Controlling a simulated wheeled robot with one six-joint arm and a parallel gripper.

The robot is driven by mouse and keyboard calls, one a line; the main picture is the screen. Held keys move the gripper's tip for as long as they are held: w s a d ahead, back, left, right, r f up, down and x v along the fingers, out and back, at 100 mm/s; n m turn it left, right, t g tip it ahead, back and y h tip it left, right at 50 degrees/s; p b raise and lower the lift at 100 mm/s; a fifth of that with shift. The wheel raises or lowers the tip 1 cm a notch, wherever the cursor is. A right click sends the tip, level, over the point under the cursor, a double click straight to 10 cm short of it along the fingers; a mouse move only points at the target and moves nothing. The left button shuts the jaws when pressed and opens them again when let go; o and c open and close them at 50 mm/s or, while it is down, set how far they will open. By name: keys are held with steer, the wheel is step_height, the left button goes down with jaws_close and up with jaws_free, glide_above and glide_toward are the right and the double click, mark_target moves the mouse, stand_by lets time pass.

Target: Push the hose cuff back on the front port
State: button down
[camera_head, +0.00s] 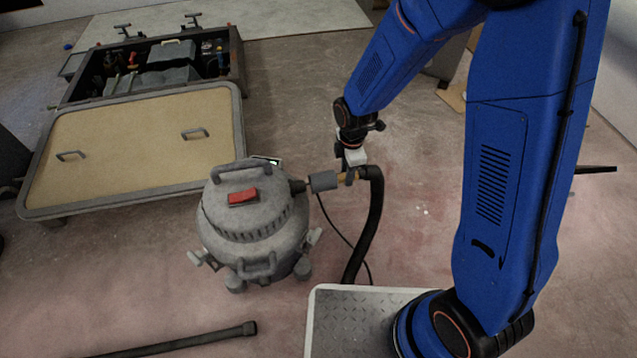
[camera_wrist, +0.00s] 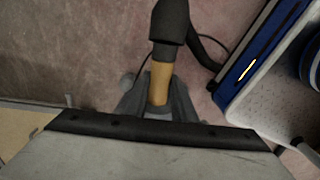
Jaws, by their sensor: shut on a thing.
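The grey shop vacuum (camera_head: 252,228) with a red switch stands on the floor. Its dark front port (camera_head: 298,186) points right. The hose cuff (camera_head: 323,181), a grey sleeve with a tan section, lies in line with the port. The sleeve's left end meets or nearly meets the port; I cannot tell how far it is on. My gripper (camera_head: 351,172) is shut on the tan section, which also shows between the fingers in the wrist view (camera_wrist: 160,84). The black hose (camera_head: 374,215) bends down from the cuff's right end. The wrist view hides the port.
A metal-topped step or platform (camera_head: 340,318) stands at the front. A loose dark tube (camera_head: 200,341) lies on the floor at lower left. A tan hatch panel (camera_head: 130,150) and an open tool crate (camera_head: 236,68) are behind left. A thin cable runs beside the hose.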

steer(key=shift+w+d, duration=0.15)
steer(key=shift+d, duration=0.35)
steer(key=shift+w+d, duration=0.15)
steer(key=shift+d, duration=0.35)
